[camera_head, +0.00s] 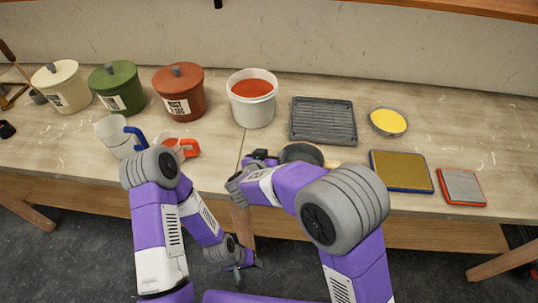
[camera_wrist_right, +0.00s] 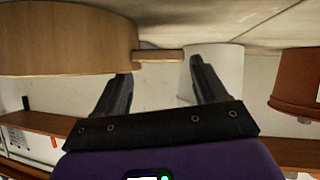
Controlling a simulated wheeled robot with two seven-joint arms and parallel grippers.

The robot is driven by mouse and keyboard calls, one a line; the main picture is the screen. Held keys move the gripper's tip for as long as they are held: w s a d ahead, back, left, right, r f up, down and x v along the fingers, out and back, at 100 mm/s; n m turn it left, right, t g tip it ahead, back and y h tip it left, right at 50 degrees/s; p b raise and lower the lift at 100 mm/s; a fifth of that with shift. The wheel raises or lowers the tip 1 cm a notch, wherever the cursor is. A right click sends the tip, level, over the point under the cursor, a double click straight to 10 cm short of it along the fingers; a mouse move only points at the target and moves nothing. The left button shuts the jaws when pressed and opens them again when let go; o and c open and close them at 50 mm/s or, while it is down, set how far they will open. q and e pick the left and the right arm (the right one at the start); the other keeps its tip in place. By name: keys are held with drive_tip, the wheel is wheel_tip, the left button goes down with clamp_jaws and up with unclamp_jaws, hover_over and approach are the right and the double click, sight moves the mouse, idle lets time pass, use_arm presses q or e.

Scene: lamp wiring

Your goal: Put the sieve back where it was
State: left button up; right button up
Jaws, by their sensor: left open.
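A round sieve (camera_head: 303,151) with a wooden rim is at the table's front, partly hidden behind my right arm in the head view. In the right wrist view its wooden rim (camera_wrist_right: 65,38) fills the upper left, and a short handle (camera_wrist_right: 160,55) sticks out to the right. My right gripper (camera_head: 262,158) is close to the handle. Its fingers (camera_wrist_right: 160,80) are spread apart, with the handle across the view beyond their tips and nothing seen clamped. My left gripper (camera_head: 243,264) is open and empty, low in front of the table edge.
A white bucket of red powder (camera_head: 253,102) stands behind my right gripper. A grey ribbed tray (camera_head: 322,121), a bowl of yellow powder (camera_head: 388,121) and two flat pads (camera_head: 401,171) lie to the right. Lidded pots (camera_head: 180,92), a jug (camera_head: 115,135) and an orange-handled cup (camera_head: 182,147) are left.

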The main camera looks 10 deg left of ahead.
drive_tip(key=shift+o, duration=1.2)
drive_tip(key=shift+r, duration=0.15)
drive_tip(key=p+v, duration=0.3)
drive_tip(key=v, duration=0.9)
